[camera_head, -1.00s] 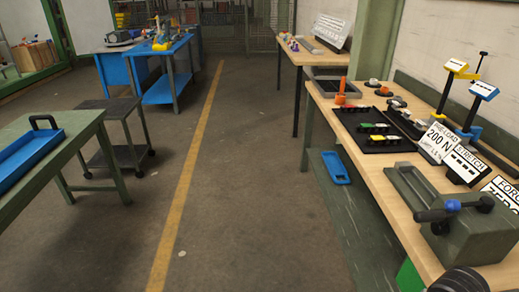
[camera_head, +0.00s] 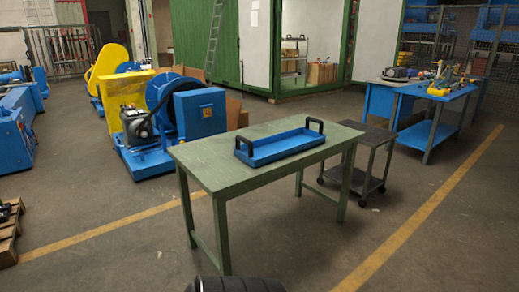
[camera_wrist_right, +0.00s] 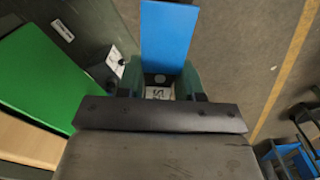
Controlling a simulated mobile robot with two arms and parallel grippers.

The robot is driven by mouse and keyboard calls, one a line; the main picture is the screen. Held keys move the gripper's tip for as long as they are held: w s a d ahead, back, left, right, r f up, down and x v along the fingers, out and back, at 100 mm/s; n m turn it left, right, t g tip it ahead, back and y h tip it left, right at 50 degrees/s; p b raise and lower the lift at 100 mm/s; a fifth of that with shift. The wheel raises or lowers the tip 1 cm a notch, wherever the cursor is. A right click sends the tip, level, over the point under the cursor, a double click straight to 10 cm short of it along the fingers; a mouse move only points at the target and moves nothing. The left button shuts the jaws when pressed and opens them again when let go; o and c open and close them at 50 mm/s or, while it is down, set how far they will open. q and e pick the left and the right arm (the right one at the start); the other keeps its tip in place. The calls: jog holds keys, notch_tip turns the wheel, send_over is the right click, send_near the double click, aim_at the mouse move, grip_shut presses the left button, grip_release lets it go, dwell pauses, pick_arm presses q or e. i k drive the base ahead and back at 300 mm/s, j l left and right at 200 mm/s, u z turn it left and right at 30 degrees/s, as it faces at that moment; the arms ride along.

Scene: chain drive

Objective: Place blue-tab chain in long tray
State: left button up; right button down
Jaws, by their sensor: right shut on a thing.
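The long tray (camera_head: 262,157) is blue, with a black handle at each end. It stands on the green table (camera_head: 205,165) in the middle of the head view and looks empty. My right gripper (camera_wrist_right: 162,82) shows in the right wrist view, shut on a flat blue piece (camera_wrist_right: 167,35) that extends beyond the fingers. This looks like the blue tab; no chain links can be made out. The head view does not show my right gripper or what it holds. My left gripper is in neither current view.
A dark wheeled cart (camera_head: 358,178) stands close to the green table's right end. A blue workbench (camera_head: 430,110) is behind it at right. Blue and yellow machinery (camera_head: 165,115) stands behind the table at left.

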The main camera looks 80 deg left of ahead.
aim_at(287, 147)
jog(key=u, duration=0.45)
jog(key=i+j+u, duration=0.1)
jog(key=u, duration=0.85)
jog(key=i+u, duration=0.1)
jog(key=u, duration=0.4)
jog(key=i+l+u, duration=0.1)
jog(key=i+u, duration=0.35)
jog(key=i+l+u, duration=0.2)
jog(key=u, duration=0.25)
jog(key=i+l+u, duration=0.65)
jog(key=l+u, duration=0.25)
jog(key=j, duration=0.05)
